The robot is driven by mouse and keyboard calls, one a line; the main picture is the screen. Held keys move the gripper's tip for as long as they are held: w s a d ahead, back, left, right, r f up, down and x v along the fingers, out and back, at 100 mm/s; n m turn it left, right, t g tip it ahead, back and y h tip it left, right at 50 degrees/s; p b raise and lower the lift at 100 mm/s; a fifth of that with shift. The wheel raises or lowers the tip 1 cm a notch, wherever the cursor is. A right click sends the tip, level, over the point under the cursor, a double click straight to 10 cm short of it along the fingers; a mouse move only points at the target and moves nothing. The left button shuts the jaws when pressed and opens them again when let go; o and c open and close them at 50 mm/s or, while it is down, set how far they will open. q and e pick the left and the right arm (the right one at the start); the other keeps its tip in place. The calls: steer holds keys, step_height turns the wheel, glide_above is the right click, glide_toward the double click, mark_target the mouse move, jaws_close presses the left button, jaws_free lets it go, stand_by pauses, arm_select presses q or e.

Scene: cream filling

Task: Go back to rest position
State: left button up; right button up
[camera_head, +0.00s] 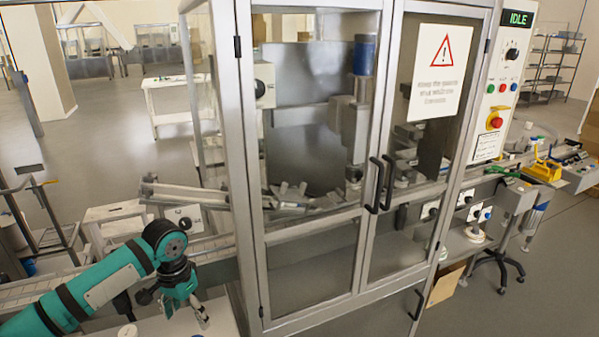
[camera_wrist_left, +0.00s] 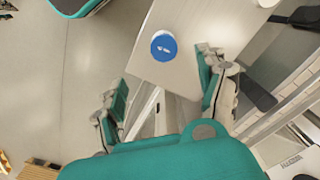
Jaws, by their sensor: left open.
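My left arm, teal and black, comes in from the left in the head view. My left gripper (camera_head: 190,308) points down at the lower left, over a pale table (camera_head: 150,329). In the left wrist view my left gripper (camera_wrist_left: 162,92) is open, with its two fingers wide apart and nothing between them. A round container with a blue top (camera_wrist_left: 164,47) stands on the white table (camera_wrist_left: 190,20), just beyond the fingers and apart from them. My right gripper is not in view.
A glass-doored machine cabinet (camera_head: 318,160) stands close to the right of my left arm, its doors shut. A control panel (camera_head: 505,85) reads IDLE. A conveyor (camera_head: 215,245) runs behind the arm into the cabinet. Open floor (camera_head: 110,125) lies at the back left.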

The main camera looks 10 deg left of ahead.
arm_select(q)
steer(key=s+d+f+m+t+h, duration=0.1)
steer(key=s+d+f, duration=0.4)
steer(key=s+d, duration=0.3)
steer(key=s+d+f+m+t+h, duration=0.1)
steer(key=s+d+f+m, duration=0.1)
steer(key=s+d+f, duration=0.5)
steer(key=s+a+r+n+t+y, duration=0.1)
steer(key=s+a+r+n, duration=0.1)
steer(key=s, duration=0.3)
steer(key=s+a+r+n+t+y, duration=0.1)
steer(key=s+r+n, duration=0.1)
steer(key=s, duration=0.3)
step_height(320, 180, down, 31)
steer(key=s+g+b, duration=0.2)
steer(key=b, duration=0.2)
steer(key=s+a+f+g+b, duration=0.1)
steer(key=s+a+f+b, duration=0.2)
steer(key=s+f, duration=1.4)
steer(key=shift+a+f+m, duration=0.3)
steer(key=shift+a+f, duration=0.05)
steer(key=shift+f, duration=0.5)
